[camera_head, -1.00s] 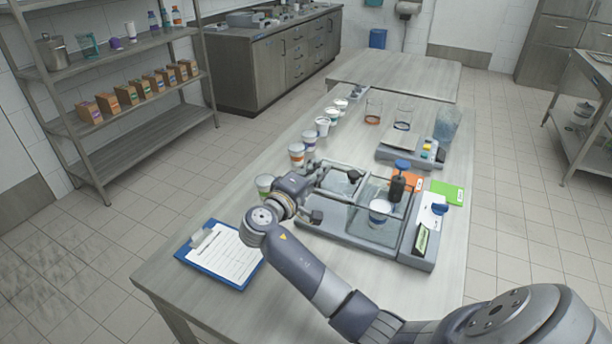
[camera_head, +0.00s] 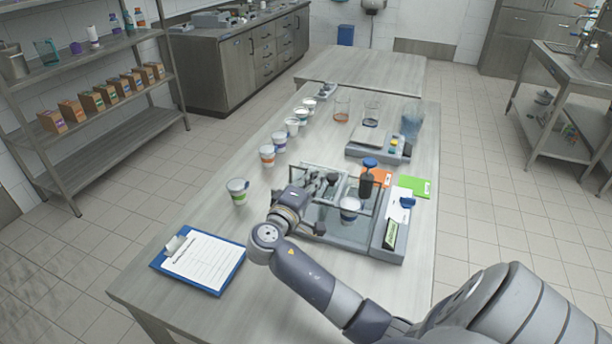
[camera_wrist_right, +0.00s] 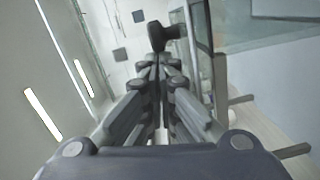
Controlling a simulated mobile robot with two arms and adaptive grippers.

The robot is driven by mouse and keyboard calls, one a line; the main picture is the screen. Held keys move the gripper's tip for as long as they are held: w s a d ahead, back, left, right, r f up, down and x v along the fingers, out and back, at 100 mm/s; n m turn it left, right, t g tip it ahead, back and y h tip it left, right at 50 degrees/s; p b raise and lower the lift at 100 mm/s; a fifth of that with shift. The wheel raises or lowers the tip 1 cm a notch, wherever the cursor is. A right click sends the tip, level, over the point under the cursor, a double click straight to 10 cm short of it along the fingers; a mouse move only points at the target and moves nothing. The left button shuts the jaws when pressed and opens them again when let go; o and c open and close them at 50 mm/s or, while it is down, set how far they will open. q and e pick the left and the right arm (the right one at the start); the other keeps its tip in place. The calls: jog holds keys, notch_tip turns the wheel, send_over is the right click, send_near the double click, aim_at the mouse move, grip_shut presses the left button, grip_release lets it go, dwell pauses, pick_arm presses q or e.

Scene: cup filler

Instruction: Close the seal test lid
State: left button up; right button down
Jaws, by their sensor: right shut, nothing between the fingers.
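The seal tester (camera_head: 386,244) is a grey unit with a clear-walled chamber near the front right of the table. A white cup (camera_head: 349,211) stands inside the chamber, below a dark, blue-topped press (camera_head: 368,172). The clear framed lid (camera_head: 318,166) appears open at the chamber's left side, with a black knob (camera_head: 332,178). My right gripper (camera_head: 318,186) is shut and empty beside the lid. In the right wrist view its closed fingers (camera_wrist_right: 158,65) point at a black knob (camera_wrist_right: 168,35); contact is unclear. My left gripper is out of view.
A green-banded cup (camera_head: 238,192) stands left of my right gripper, and several cups line the table's left side. A clipboard (camera_head: 203,262) lies at the front left. A scale (camera_head: 372,152) stands behind the tester.

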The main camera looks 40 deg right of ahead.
jog(key=s+d, duration=0.1)
jog(key=s, duration=0.1)
jog(key=s+d, duration=0.1)
jog(key=s, duration=0.2)
jog(key=s+d+p, duration=0.1)
jog(key=s+d, duration=0.1)
jog(key=shift+s, duration=0.25)
jog(key=shift+s+d, duration=0.15)
jog(key=shift+s, duration=0.3)
jog(key=shift+s+d+r, duration=0.1)
jog(key=shift+s+d, duration=0.05)
jog(key=shift+s, duration=0.05)
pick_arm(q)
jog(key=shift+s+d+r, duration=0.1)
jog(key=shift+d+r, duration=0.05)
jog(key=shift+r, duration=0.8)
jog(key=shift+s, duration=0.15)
pick_arm(e)
jog(key=shift+w, duration=0.1)
